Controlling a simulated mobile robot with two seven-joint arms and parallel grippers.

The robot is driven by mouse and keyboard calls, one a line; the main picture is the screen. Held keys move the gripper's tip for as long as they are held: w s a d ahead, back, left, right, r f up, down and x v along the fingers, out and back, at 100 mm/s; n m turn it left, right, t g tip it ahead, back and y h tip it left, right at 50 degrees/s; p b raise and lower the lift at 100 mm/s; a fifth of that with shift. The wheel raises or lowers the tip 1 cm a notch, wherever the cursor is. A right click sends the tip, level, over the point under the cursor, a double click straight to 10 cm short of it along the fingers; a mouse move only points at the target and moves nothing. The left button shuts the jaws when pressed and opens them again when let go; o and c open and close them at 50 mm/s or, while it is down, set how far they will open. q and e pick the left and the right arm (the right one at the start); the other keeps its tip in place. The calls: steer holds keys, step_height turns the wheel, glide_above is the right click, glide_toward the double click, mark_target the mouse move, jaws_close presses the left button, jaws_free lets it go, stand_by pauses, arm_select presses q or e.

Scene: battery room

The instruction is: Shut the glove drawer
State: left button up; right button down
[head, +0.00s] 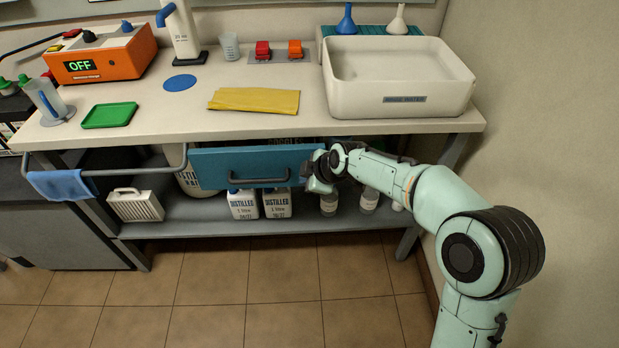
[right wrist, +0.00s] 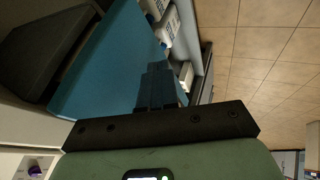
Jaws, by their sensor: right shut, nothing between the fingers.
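The drawer has a blue front (head: 240,164) with a dark bar handle (head: 259,181). It hangs under the workbench top, and its front appears to stand out a little from the bench's front edge. My right gripper (head: 312,176) is at the right end of the drawer front, its fingers shut and empty. In the right wrist view, the shut fingers (right wrist: 160,88) lie close to the blue front (right wrist: 108,62); I cannot tell whether they touch it. The drawer's inside is hidden in the head view. My left gripper is not in view.
The workbench (head: 300,111) carries a white basin (head: 400,110), a yellow cloth (head: 255,100) and a green tray (head: 110,115). Below, white bottles (head: 243,204) stand on a grey shelf (head: 190,220). A rail with a blue cloth (head: 62,184) is at the left. The tiled floor is clear.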

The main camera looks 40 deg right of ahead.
steer(key=s+a+f+p+v, duration=0.1)
steer(key=p+v, duration=0.1)
steer(key=v, duration=0.9)
steer(key=s+a+f+n+g+h+p, duration=0.2)
steer(key=s+a+f+n+g+h, duration=0.35)
steer(key=s+f+n, duration=0.4)
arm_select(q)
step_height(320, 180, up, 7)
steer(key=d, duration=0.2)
arm_select(e)
steer(key=w+a+r+n+t+h, duration=0.3)
steer(key=w+a+r+n+t, duration=0.1)
steer(key=w+a+n+t, duration=0.45)
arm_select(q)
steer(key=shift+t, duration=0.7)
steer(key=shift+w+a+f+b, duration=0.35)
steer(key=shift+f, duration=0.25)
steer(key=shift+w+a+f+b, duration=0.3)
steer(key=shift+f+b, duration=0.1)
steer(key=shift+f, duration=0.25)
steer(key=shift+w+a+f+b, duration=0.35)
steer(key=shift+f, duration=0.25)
arm_select(e)
steer(key=w+d+f+n, duration=0.1)
steer(key=w+d+f, duration=0.1)
steer(key=w+d, duration=0.5)
steer(key=shift+w+d+f+t, duration=0.35)
steer(key=shift+w+d+t, duration=0.05)
steer(key=shift+w, duration=0.95)
